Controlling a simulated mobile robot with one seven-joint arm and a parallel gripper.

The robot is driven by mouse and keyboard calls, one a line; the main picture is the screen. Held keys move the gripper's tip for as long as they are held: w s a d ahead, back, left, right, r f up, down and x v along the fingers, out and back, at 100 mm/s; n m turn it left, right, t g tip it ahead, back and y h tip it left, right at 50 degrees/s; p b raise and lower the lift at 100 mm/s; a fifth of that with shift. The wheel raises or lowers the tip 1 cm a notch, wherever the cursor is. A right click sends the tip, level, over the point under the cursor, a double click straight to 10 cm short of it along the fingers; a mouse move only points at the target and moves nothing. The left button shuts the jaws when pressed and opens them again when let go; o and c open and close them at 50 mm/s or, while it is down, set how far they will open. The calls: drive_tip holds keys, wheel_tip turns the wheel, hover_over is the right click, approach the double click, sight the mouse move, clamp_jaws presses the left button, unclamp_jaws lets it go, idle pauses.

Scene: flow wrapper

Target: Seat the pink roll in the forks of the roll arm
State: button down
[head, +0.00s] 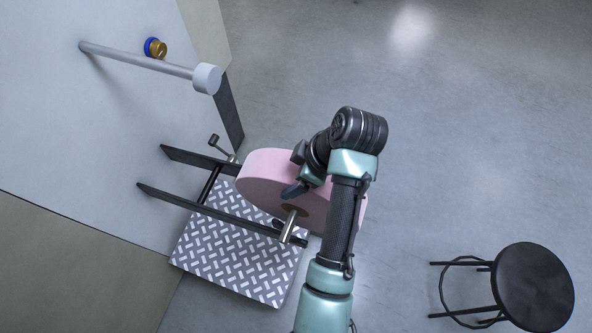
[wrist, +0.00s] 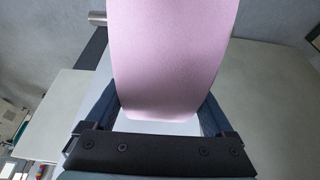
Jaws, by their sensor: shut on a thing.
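The pink roll (head: 262,178) is a wide disc standing on edge between the two black bars of the roll arm (head: 225,215), near their free ends. A metal shaft end (head: 288,229) sticks out of its near face, over the front bar close to its tip. I cannot tell whether the shaft rests in the fork or is just above it. The far fork is largely hidden by the roll. My gripper (head: 300,182) is shut on the roll's rim from above. In the wrist view the pink roll (wrist: 172,55) fills the space between the two fingers.
A grey rod with a white end cap (head: 207,78) juts from the machine wall at upper left. A blue and brass knob (head: 155,47) is beside it. A patterned step plate (head: 235,250) lies below the roll arm. A black stool (head: 535,287) stands at lower right.

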wheel_tip(320, 180, down, 6)
drive_tip(key=b, duration=0.4)
drive_tip(key=shift+b, duration=0.4)
drive_tip(key=shift+w, duration=0.1)
unclamp_jaws()
drive_tip(key=shift+d+r, duration=0.15)
drive_tip(key=p+v, duration=0.6)
drive_tip(key=v, duration=0.5)
drive_tip(key=shift+p+v, duration=0.75)
drive_tip(key=shift+p, duration=0.15)
